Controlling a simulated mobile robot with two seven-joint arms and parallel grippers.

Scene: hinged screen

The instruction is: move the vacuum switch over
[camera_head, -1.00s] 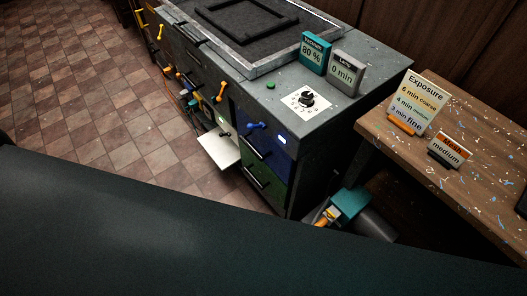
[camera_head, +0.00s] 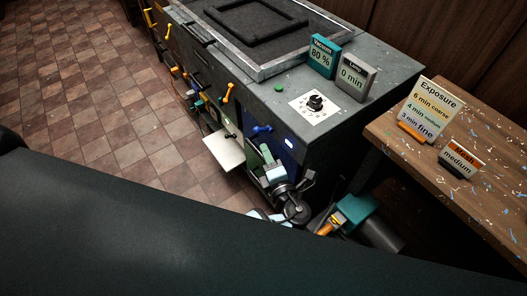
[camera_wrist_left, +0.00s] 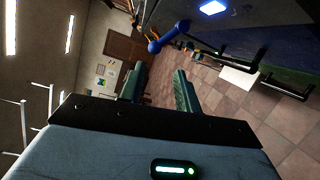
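A blue lever (camera_head: 262,129) sticks out from the front of the grey cabinet, beside a small lit white lamp (camera_head: 290,142). None of the levers has a readable label, so I cannot tell for sure which is the vacuum switch. A teal sign (camera_head: 322,56) reading "Vacuum 80 %" stands on top. My left gripper (camera_head: 266,156) is just below the blue lever, in front of the cabinet. In the left wrist view its two green fingers (camera_wrist_left: 160,80) are apart and empty, with the blue lever (camera_wrist_left: 170,37) beyond their tips.
Several yellow-orange levers, one nearby (camera_head: 228,92), project from the same front. A white shelf (camera_head: 224,151) juts out at left. A dial (camera_head: 316,102) sits on top.

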